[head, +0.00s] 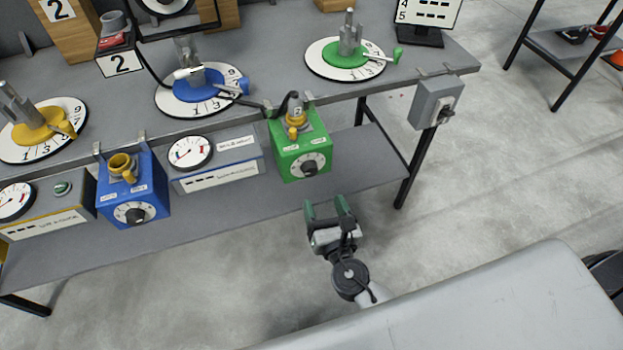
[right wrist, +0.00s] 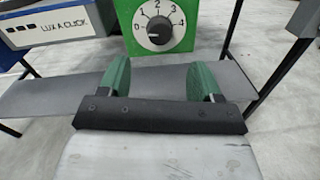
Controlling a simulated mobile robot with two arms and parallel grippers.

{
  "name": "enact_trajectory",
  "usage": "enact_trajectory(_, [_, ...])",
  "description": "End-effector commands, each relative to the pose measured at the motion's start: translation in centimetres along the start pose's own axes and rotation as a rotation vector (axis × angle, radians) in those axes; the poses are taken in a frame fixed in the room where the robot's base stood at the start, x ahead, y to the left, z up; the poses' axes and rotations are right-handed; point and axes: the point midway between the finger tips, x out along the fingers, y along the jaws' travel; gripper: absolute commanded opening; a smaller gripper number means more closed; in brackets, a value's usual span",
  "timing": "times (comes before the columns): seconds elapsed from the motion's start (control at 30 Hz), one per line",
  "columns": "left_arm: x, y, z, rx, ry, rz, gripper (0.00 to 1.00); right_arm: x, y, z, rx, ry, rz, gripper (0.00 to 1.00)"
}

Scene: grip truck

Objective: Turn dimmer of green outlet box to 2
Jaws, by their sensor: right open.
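The green outlet box (head: 303,151) hangs at the front edge of the workbench, with a yellow-ringed socket and a plug on its top. Its dimmer (head: 308,168) is a black knob on a white dial on the front face. In the right wrist view the dimmer (right wrist: 159,30) shows above my gripper, with dial numbers 0 to 4; the knob's exact setting is hard to read. My right gripper (head: 331,208) is open and empty, below and in front of the box, apart from it. Its green fingers (right wrist: 160,82) point toward the box. My left gripper is not in view.
A blue outlet box (head: 133,190) with its own dial hangs to the left. A meter box (head: 215,165) stands between the two boxes. A grey switch box (head: 436,103) is mounted at the right. The lower shelf (head: 250,200) runs beneath. The floor around my right gripper is clear.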

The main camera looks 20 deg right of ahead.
Motion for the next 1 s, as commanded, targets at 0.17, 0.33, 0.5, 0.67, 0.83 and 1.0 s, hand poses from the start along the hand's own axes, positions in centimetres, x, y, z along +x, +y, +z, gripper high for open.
enact_trajectory(0.17, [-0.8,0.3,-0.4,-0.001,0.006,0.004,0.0,3.6,0.1,0.3,0.003,-0.001,-0.001,0.64])
enact_trajectory(0.33, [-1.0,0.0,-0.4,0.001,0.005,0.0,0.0,6.6,0.1,0.1,0.004,0.0,0.0,0.64])
enact_trajectory(0.5, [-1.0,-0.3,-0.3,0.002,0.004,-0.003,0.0,8.5,0.0,0.0,0.005,0.001,-0.002,0.64])
enact_trajectory(0.67, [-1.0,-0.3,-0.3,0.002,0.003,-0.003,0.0,9.0,0.0,-0.1,0.005,0.003,-0.001,0.64])
enact_trajectory(0.83, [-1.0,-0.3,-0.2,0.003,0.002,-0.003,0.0,9.1,0.0,-0.1,0.005,0.003,-0.001,0.64])
enact_trajectory(1.0, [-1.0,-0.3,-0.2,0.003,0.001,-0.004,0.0,9.0,0.0,-0.1,0.005,0.003,-0.001,0.46])
